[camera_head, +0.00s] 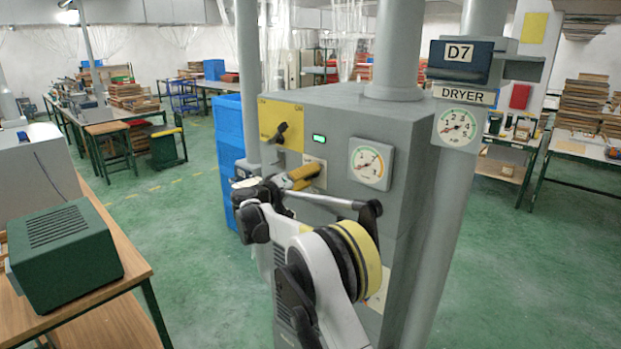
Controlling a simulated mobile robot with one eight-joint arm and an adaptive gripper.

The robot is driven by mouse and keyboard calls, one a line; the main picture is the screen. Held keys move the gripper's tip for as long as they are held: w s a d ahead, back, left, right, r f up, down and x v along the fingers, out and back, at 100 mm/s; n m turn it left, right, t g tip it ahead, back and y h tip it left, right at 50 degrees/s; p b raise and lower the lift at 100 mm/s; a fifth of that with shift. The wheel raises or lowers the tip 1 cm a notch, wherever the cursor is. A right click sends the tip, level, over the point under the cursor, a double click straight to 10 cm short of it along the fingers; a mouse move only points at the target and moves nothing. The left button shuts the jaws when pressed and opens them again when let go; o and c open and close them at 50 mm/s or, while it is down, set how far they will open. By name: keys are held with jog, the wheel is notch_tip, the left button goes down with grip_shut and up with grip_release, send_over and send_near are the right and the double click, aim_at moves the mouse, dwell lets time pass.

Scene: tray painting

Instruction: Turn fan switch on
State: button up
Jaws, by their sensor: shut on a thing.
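The grey dryer cabinet (335,110) stands in the middle of the head view. A black rotary switch (281,133) sits on a yellow plate on its front face, its handle tilted. Below it is a cream plate (318,165), largely covered by my gripper (306,173). My gripper's yellow and dark fingers are at this plate, shut on the lower switch there, which the fingers hide. The plate labels are too small to read, so I cannot tell by label which switch is the fan switch.
A green lit indicator (319,139) and a round gauge (370,165) are beside the switches. A thick grey pipe (455,190) stands to the right. Blue crates (228,125) are stacked behind left. A green box (62,252) sits on a wooden table at left; green floor lies between.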

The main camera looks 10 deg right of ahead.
jog(key=shift+m, duration=1.1)
jog(key=o, duration=1.2)
jog(key=shift+a, duration=0.1)
jog(key=v, duration=1.1)
jog(key=shift+s+a, duration=0.25)
jog(key=shift+a, duration=0.05)
